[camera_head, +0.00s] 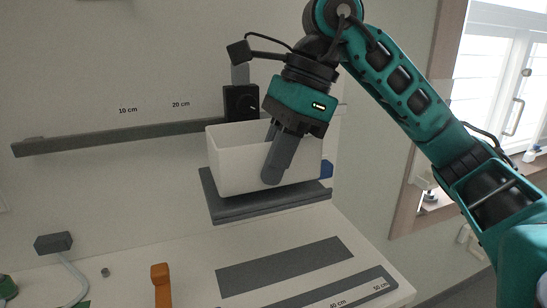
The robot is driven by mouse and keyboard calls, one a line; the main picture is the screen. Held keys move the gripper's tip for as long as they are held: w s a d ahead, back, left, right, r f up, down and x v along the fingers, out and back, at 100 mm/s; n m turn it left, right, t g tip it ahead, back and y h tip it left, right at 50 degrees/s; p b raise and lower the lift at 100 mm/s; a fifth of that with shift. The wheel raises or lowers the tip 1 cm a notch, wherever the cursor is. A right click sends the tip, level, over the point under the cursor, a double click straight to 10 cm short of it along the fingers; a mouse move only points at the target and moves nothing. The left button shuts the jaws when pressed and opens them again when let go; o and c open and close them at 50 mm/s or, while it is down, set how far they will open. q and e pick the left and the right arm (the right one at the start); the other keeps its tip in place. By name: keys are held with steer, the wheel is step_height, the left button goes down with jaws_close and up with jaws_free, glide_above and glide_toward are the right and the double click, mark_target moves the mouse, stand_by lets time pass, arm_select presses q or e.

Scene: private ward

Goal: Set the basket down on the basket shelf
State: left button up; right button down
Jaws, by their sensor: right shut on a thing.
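The white, open-topped basket (228,160) is upright in the middle of the head view. My right gripper (272,172) comes down from above and is shut on the basket's near wall, with one finger outside it and the other partly hidden. The basket shelf (228,213) is a dark grey slab against the wall, directly below the basket. The basket's bottom overlaps the shelf's top in the picture; I cannot tell whether they touch. My left gripper is not in view.
A dark rail (110,138) runs along the wall to the left. A small blue part (327,170) shows right of the basket. A window is at right.

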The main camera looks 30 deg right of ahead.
steer(key=shift+f, duration=0.15)
steer(key=shift+f+b, duration=0.6)
steer(key=shift+b, duration=0.05)
steer(key=shift+f+b, duration=0.3)
steer(key=shift+f, duration=0.05)
stand_by(0.4)
steer(key=c, duration=1.3)
jaws_free()
steer(key=shift+c, duration=0.2)
steer(key=shift+o, duration=0.9)
steer(key=p+v, duration=0.3)
steer(key=v, duration=0.8)
steer(key=shift+s+d+r+p, duration=0.1)
steer(key=shift+r+p, duration=0.15)
steer(key=shift+p, duration=0.05)
steer(key=shift+s+d+r+p, duration=0.1)
steer(key=shift+d+r+p, duration=0.25)
steer(key=shift+r, duration=0.3)
